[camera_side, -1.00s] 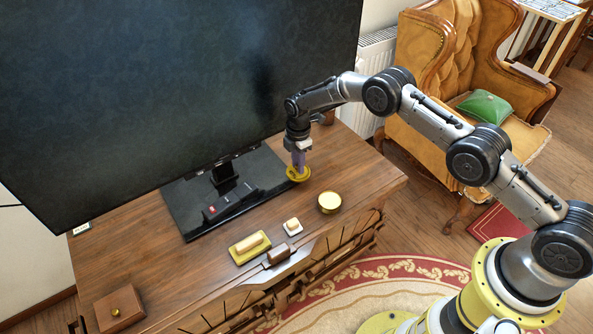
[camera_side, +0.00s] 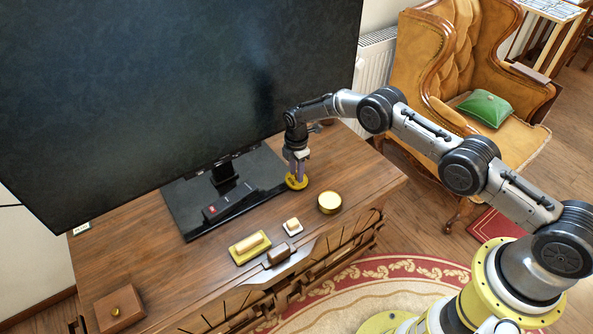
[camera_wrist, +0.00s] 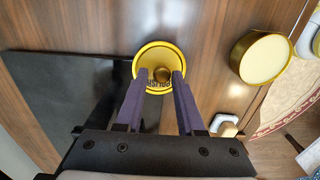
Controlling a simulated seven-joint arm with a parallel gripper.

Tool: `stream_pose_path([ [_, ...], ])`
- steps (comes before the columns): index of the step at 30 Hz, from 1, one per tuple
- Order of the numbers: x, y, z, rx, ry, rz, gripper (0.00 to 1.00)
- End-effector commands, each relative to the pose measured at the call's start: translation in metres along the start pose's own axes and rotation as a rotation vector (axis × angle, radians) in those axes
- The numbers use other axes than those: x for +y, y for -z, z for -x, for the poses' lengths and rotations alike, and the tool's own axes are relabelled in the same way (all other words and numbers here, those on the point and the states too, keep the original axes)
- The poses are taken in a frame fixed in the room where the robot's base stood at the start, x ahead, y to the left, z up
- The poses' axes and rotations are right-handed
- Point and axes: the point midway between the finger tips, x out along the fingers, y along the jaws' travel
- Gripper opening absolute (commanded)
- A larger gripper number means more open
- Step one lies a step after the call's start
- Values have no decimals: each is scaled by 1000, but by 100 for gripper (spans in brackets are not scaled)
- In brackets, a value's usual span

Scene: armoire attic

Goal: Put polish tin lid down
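The polish tin lid (camera_side: 297,182) is a round yellow disc with dark lettering and a brass knob. It lies flat on the wooden cabinet top, at the right end of the black TV stand base. The wrist view shows the lid (camera_wrist: 159,54) between my fingertips, partly hidden by them. My gripper (camera_side: 297,172) points down over it and is open, one finger on each side of the knob (camera_wrist: 162,74), with small gaps visible. The open polish tin (camera_side: 329,202), yellow with pale contents, stands apart to the right; it also shows in the wrist view (camera_wrist: 262,58).
A large TV (camera_side: 180,90) stands close behind my gripper, on a black base (camera_side: 190,212). The cabinet top right of the tin is clear.

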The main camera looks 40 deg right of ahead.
Motion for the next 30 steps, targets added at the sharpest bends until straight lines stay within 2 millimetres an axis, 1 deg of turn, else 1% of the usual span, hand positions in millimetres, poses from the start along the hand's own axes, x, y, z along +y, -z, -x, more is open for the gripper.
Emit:
stream_pose_path([
  [1,0,0,0,0,-1,0,48],
  [2,0,0,0,0,-1,0,54],
  [3,0,0,0,0,-1,0,55],
  [10,0,0,1,0,-1,0,55],
  [14,0,0,7,0,-1,0,55],
  [17,1,0,20,1,-4,0,55],
  [20,1,0,39,1,-5,0,55],
  [24,1,0,69,1,-4,0,55],
  [30,0,0,103,0,-2,0,55],
])
